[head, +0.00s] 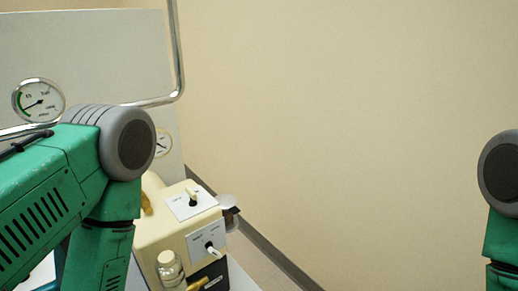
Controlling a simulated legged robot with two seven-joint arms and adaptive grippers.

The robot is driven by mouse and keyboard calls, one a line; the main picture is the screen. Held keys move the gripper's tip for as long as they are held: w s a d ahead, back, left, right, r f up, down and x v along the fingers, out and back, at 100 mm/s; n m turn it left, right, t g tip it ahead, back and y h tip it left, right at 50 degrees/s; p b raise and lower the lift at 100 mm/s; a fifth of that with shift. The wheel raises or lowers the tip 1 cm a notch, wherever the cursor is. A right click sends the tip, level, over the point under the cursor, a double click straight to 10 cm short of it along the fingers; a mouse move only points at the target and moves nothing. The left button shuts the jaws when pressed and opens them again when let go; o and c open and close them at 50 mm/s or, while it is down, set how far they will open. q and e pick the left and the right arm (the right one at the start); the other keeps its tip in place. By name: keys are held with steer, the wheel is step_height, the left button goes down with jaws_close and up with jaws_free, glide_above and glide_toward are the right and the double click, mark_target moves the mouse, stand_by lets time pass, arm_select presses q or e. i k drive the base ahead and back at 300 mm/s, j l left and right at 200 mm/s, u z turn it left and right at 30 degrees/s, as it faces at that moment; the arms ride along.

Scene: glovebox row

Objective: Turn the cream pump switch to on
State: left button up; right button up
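The cream pump (166,230) stands at the lower middle, partly hidden by my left arm. On its top is a white plate with a small lever switch (193,200) on a black base. On its front face is another white plate with a pale lever (211,249), which points down and to the right. The lettering on both plates is too small to read, so I cannot tell which position is on. Both of my arms show only as green links with grey joints, at left and at the right edge. Neither gripper is in view.
A round gauge (39,100) and a second, partly hidden gauge (162,143) are at left by a bent metal pipe (176,50). A small glass bottle (170,269) and brass fittings stand before the pump. A bare wall (350,110) fills the right.

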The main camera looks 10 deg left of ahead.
mark_target(189, 190)
steer(key=i+l+u, duration=0.2)
steer(key=l, duration=0.15)
steer(key=i+l+u, duration=0.2)
steer(key=l, duration=0.15)
steer(key=i+l+u, duration=0.2)
steer(key=l, duration=0.2)
steer(key=k+j, duration=0.05)
